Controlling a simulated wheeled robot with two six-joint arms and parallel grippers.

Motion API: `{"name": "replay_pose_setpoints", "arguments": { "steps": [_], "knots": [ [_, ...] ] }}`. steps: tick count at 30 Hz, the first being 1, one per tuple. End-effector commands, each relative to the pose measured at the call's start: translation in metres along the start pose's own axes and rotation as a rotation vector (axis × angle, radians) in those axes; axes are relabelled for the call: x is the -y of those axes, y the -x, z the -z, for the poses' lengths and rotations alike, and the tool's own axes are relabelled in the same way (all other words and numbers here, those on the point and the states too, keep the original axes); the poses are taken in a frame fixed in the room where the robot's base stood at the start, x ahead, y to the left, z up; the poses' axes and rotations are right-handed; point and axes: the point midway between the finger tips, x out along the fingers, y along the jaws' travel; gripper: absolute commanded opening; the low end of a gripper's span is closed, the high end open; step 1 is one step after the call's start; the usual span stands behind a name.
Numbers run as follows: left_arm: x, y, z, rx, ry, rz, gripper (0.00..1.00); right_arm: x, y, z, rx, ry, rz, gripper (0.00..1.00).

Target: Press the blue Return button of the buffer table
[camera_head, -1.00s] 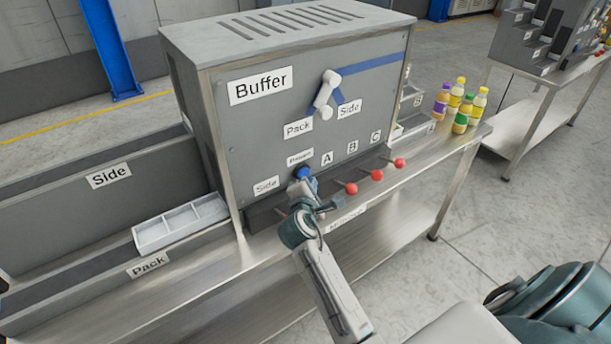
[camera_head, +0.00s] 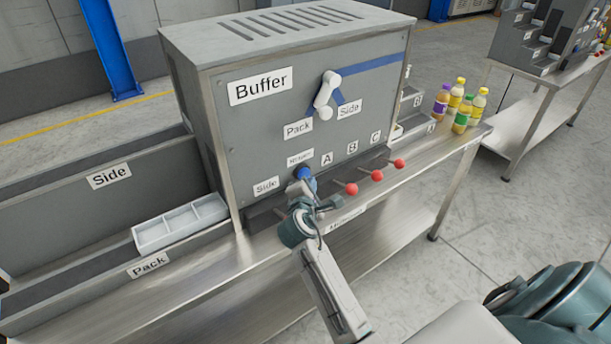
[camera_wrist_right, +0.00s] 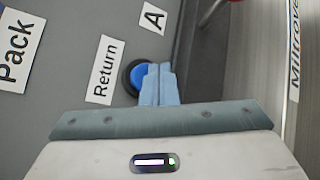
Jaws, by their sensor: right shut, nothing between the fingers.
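The round blue Return button (camera_head: 303,172) sits low on the front of the grey Buffer cabinet (camera_head: 240,130), under its small "Return" label (camera_head: 300,158). In the right wrist view the blue button (camera_wrist_right: 139,77) has a dark ring, and its right part is hidden behind my fingers. My right gripper (camera_head: 309,183) is shut and empty, just below the button in the head view. Its fingertips (camera_wrist_right: 160,68) overlap the button's edge in the wrist view; I cannot tell whether they touch it. My left gripper is not in view.
Several red-knobbed levers (camera_head: 351,189) stick out right of the button. A white-handled selector (camera_head: 327,92) is above. A white tray (camera_head: 180,222) is at the left. Several bottles (camera_head: 462,115) stand at the table's right end.

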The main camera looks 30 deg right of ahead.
Motion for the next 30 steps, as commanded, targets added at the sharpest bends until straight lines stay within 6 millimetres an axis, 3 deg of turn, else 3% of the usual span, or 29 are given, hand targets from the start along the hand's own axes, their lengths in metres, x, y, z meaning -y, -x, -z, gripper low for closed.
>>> {"name": "replay_pose_setpoints", "arguments": {
  "steps": [30],
  "knots": [
    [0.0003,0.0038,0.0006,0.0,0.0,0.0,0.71,-0.0065,-0.008,0.0058,0.0,-0.001,0.0,0.0]
  ]
}}
